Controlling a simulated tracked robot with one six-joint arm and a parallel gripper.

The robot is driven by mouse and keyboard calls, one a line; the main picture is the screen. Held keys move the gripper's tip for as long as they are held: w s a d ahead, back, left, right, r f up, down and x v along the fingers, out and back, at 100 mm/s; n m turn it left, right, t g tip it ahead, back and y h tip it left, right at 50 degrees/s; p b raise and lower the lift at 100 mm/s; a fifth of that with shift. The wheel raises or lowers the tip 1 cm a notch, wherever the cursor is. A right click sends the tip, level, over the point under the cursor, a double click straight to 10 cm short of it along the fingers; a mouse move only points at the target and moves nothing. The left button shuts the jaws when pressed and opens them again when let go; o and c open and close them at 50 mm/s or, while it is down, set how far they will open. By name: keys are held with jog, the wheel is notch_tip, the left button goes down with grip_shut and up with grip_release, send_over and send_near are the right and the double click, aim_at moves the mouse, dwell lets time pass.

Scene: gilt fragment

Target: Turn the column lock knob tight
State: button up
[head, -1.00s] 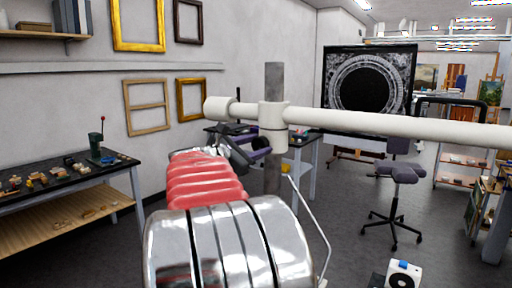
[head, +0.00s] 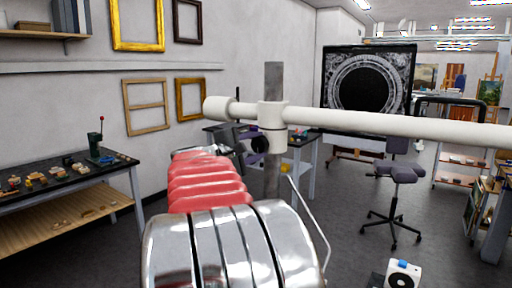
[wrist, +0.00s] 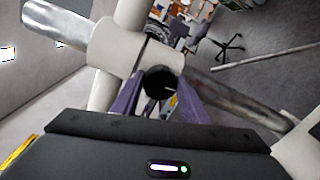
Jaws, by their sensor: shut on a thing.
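The black round lock knob (head: 260,145) sits on the lower side of the white clamp (head: 272,115) that joins the grey upright column (head: 273,78) and the white cross-arm (head: 400,124). In the head view my gripper (head: 250,144) is partly hidden behind my red and chrome arm.
A workbench (head: 70,170) with small parts stands at left. A desk (head: 305,142) and a dark screen with a ring pattern (head: 368,88) stand behind the column.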

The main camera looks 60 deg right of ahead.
jog(key=shift+f, duration=0.15)
jog(key=o, duration=1.1)
jog(key=shift+c, duration=0.2)
jog(key=shift+a, duration=0.15)
jog(key=w+a, duration=0.2)
jog(key=a, duration=1.1)
jog(key=shift+w+a+r, duration=0.15)
jog(key=shift+a+r, duration=0.05)
jog(key=shift+r, duration=0.2)
